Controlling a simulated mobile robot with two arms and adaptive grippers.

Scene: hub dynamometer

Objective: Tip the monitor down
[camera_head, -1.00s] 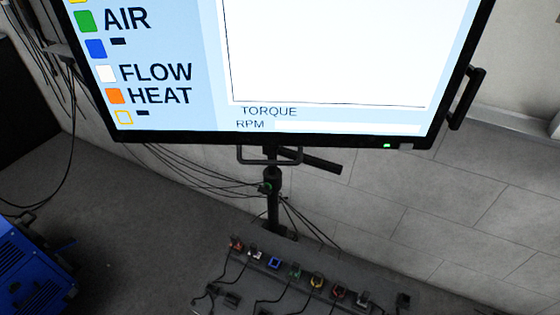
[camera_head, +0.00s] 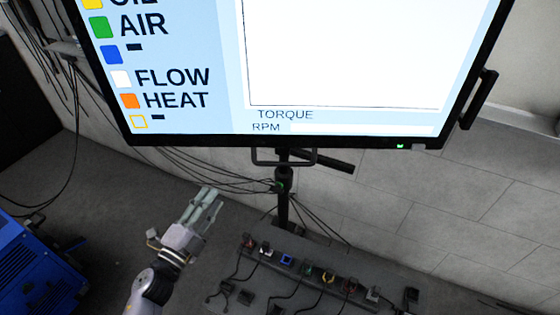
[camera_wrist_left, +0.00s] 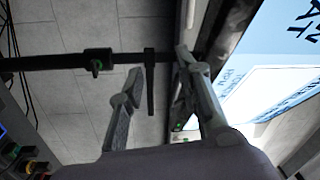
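The monitor (camera_head: 340,60) is a large screen with a black frame, on a black pole stand (camera_head: 283,205). Its lit face shows labels such as AIR, FLOW and HEAT. A U-shaped handle (camera_head: 284,163) hangs under its lower edge, and another handle (camera_head: 478,100) is on its right side. My left gripper (camera_head: 211,194) is below the monitor's lower edge, left of the pole, open and apart from the handle. In the left wrist view its two fingers (camera_wrist_left: 160,60) are spread with nothing held. The monitor (camera_wrist_left: 265,85) shows at right there. My right gripper is out of view.
A base panel with several coloured connectors and cables (camera_head: 330,278) stands low in front of the pole. A blue machine (camera_head: 38,272) is at lower left. Cables hang along the grey wall at left. The space between my left gripper and the monitor looks clear.

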